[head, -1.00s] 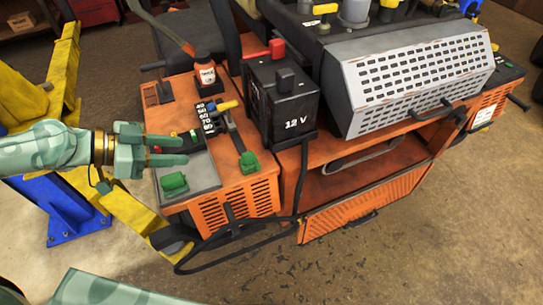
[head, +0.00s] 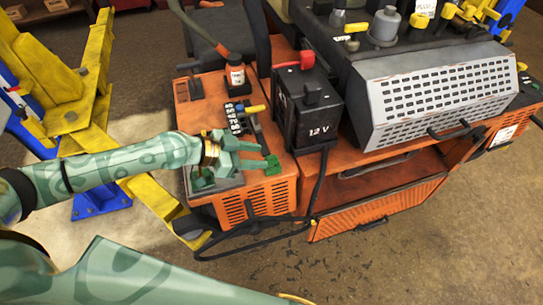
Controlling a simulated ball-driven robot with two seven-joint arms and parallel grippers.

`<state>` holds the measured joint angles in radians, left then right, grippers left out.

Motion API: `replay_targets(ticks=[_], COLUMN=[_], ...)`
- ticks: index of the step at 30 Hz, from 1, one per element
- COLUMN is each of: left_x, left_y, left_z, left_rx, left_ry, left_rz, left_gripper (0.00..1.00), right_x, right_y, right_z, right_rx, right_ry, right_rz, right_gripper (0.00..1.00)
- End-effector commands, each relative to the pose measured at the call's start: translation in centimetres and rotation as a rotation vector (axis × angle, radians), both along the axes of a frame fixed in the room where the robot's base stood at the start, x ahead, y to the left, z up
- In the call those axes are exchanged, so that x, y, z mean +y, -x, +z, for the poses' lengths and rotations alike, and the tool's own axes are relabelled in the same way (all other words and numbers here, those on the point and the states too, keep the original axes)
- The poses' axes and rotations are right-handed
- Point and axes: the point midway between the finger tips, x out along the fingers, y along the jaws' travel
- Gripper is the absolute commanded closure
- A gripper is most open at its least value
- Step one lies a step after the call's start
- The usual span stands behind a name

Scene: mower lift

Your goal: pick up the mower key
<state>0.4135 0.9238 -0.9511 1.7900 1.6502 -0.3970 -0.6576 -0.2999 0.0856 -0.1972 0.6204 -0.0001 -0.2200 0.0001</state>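I cannot make out for certain which piece is the mower key. Two small green pieces sit on the orange mower's control panel. One green piece (head: 273,167) is at the fingertips of my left gripper (head: 264,156). The other green piece (head: 202,180) is partly below the gripper, on the grey plate. My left gripper is over the panel with its two fingers apart and nothing visible between them. Whether it touches the nearer green piece is unclear. The gripper hides part of the grey plate.
A black 12 V battery (head: 306,112) stands right of the panel, with a black cable hanging down the front. A yellow-handled lever (head: 254,110) and a small orange-labelled bottle (head: 235,72) are behind the gripper. Yellow lift arms (head: 85,95) stand at the left. Open floor (head: 400,262) lies in front.

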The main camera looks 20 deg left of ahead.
Motion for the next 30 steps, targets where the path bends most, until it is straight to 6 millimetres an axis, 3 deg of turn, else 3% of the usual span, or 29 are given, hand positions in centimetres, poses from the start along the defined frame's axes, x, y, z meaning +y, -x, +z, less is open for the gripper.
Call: replay_targets(ticks=[1,5,13,17,18,30], left_x=[-0.9,-2.0,-2.2,-2.2,-2.2,-2.2], left_y=[-0.3,-1.2,-1.3,-1.3,-1.3,-1.3], left_z=[0.2,-1.0,-1.4,-1.4,-1.4,-0.8], left_rx=[-0.001,-0.001,-0.001,-0.001,-0.001,-0.001], left_ry=[0.002,0.001,-0.002,-0.001,-0.001,0.0], left_rz=[-0.001,0.0,0.0,0.0,0.0,0.0], left_gripper=[0.6,0.6,0.6,0.96,1.0,1.0], right_x=[0.1,0.6,1.0,0.9,0.9,0.3], right_y=[0.0,0.0,0.0,0.0,0.0,0.0], right_z=[1.1,1.2,1.1,1.1,1.1,1.2], right_rx=[-0.001,-0.001,0.0,0.0,0.0,-0.001], right_ry=[-0.001,-0.008,-0.013,-0.012,-0.012,-0.004], right_rz=[0.0,-0.001,0.0,0.0,0.0,0.003], right_gripper=[1.0,1.0,1.0,1.0,1.0,1.0])
